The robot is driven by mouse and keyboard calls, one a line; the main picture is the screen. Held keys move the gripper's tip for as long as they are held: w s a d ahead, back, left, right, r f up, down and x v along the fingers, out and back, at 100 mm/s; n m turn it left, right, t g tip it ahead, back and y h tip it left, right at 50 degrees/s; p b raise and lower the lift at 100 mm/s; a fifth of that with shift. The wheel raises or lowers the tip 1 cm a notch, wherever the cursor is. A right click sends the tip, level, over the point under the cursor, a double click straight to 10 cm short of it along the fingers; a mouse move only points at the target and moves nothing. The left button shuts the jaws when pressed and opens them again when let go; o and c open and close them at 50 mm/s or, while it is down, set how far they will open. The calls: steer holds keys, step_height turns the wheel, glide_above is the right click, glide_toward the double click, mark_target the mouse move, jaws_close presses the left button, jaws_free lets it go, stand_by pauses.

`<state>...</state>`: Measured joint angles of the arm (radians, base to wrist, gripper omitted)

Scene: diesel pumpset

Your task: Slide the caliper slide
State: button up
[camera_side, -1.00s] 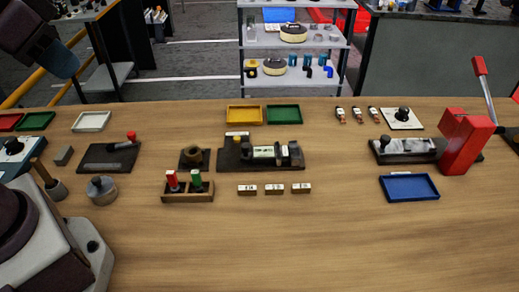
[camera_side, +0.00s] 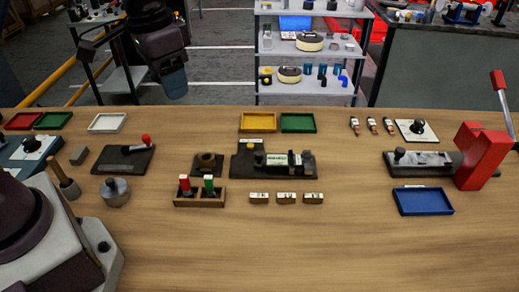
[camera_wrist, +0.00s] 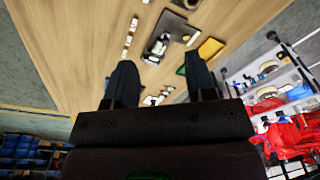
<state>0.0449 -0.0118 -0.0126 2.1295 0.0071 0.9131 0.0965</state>
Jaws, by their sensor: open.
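My gripper (camera_side: 173,84) hangs in the air at the upper left of the side view, beyond the table's back edge and clear of everything. In the wrist view my gripper (camera_wrist: 159,60) is open, its two dark fingers apart with nothing between them. I cannot tell for sure which part is the caliper slide. A black fixture (camera_side: 241,169) at mid-table carries a light, green-marked part (camera_side: 276,159) and dark blocks; it also shows beyond the fingers in the wrist view (camera_wrist: 158,45). Another dark base at the right has a black knob (camera_side: 399,153) and a grey plate (camera_side: 428,158).
Yellow (camera_side: 258,122) and green (camera_side: 298,123) trays lie behind the mid-table fixture. A rack with red and green pieces (camera_side: 199,199) and several small labelled blocks (camera_side: 286,197) lie in front. A red lever press (camera_side: 482,156) stands at right. The front table is clear.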

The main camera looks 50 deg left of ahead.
mark_target(259, 152)
steer(key=shift+w+d+f+m+g, duration=0.6)
steer(key=shift+w+d+f+m, duration=1)
steer(key=shift+w+f+m, duration=4)
steer(key=w+f+n, duration=0.1)
steer(key=w+f, duration=0.1)
steer(key=f, duration=0.2)
steer(key=w+f+n, duration=0.1)
steer(key=w+f, duration=0.1)
steer(key=f, duration=0.3)
steer(key=w+f+n, duration=0.2)
steer(key=f, duration=0.2)
steer(key=shift+w+f, duration=0.15)
steer(key=shift+f, duration=0.25)
